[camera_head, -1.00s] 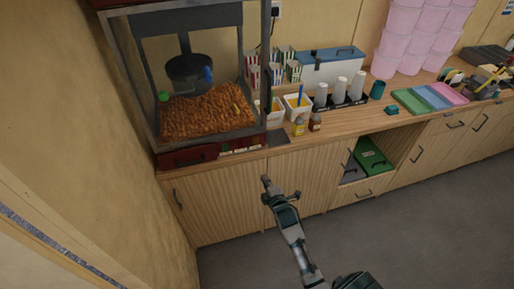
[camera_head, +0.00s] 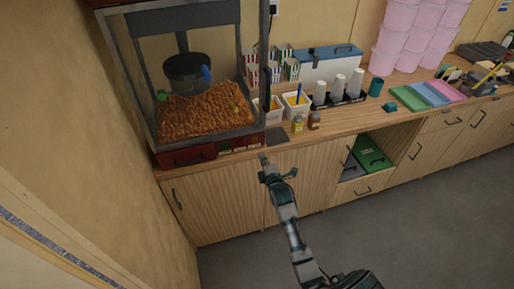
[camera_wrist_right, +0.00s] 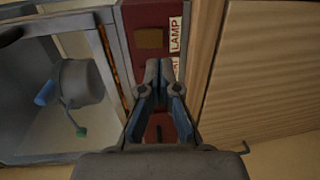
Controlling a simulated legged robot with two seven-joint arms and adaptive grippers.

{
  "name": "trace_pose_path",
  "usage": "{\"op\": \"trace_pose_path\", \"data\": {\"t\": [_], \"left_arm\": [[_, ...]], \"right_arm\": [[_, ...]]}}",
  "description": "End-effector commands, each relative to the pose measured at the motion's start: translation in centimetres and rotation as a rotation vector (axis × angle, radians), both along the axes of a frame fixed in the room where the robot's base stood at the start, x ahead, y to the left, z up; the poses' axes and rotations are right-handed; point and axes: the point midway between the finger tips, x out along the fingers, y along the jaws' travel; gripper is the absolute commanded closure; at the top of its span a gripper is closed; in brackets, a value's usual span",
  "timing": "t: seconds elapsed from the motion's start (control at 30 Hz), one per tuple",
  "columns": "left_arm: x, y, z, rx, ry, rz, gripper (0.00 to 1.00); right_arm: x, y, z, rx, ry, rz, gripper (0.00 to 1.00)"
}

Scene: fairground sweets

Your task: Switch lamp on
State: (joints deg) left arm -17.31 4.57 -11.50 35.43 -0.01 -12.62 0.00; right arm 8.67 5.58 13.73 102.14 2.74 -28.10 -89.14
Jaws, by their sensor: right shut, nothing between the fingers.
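The popcorn machine (camera_head: 183,157) stands at the left end of the counter, with a dark red base and small labelled controls (camera_head: 240,144) along its front right. In the right wrist view the red control panel (camera_wrist_right: 142,14) runs up the middle. A white label reading LAMP (camera_wrist_right: 175,34) sits beside a dull amber square, which looks like a switch (camera_wrist_right: 149,39). My right gripper (camera_head: 263,159) is shut and empty, just below the panel's right end; in the wrist view its fingertips (camera_wrist_right: 159,66) overlap the panel below the amber square. Contact cannot be judged. My left gripper is out of view.
Popcorn (camera_head: 205,115) fills the glass case under a dark kettle (camera_head: 187,74). White tubs (camera_head: 296,104), small bottles (camera_head: 298,124) and a cup rack (camera_head: 340,99) stand right of the machine. The floor (camera_head: 420,230) before the cabinets is clear.

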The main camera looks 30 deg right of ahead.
Motion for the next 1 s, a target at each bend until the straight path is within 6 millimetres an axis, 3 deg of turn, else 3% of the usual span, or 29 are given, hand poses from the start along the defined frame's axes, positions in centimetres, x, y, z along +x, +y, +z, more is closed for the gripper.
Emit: {"op": "trace_pose_path", "data": {"t": [0.2,0.4,0.93,1.0], "left_arm": [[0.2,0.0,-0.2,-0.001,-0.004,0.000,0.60],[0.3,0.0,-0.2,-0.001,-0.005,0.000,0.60],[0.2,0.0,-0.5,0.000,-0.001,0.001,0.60],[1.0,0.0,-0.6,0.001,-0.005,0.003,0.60]], "right_arm": [[4.3,-1.1,-0.6,0.004,0.000,0.000,1.00],[6.6,-1.7,-0.9,0.002,0.001,-0.001,1.00],[7.3,-1.9,-1.1,0.000,-0.004,-0.001,1.00],[7.4,-1.9,-1.3,-0.005,-0.014,-0.002,1.00]]}}
